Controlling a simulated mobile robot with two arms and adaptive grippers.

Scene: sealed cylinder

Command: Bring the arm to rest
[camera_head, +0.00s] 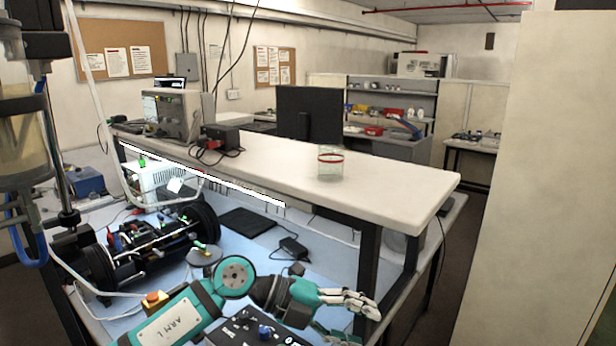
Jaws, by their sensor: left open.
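My left arm (180,318), teal and marked "ARM L", comes in along the bottom of the head view. Its left gripper (352,318) is open, with pale fingers pointing right, in front of the bench and lower in the picture than the raised white shelf. Nothing shows between the fingers; the lower finger is partly cut off by the picture's bottom edge. A clear cylinder (330,172) with a red band near its top stands upright on the shelf, apart from the gripper. My right gripper is not in view.
The raised white shelf (405,190) has a dark leg (369,265) close behind the gripper. A monitor (312,113) and an instrument box (172,113) stand at the shelf's back and left. A black adapter (294,249) lies on the blue bench surface. A pale partition (545,190) stands at right.

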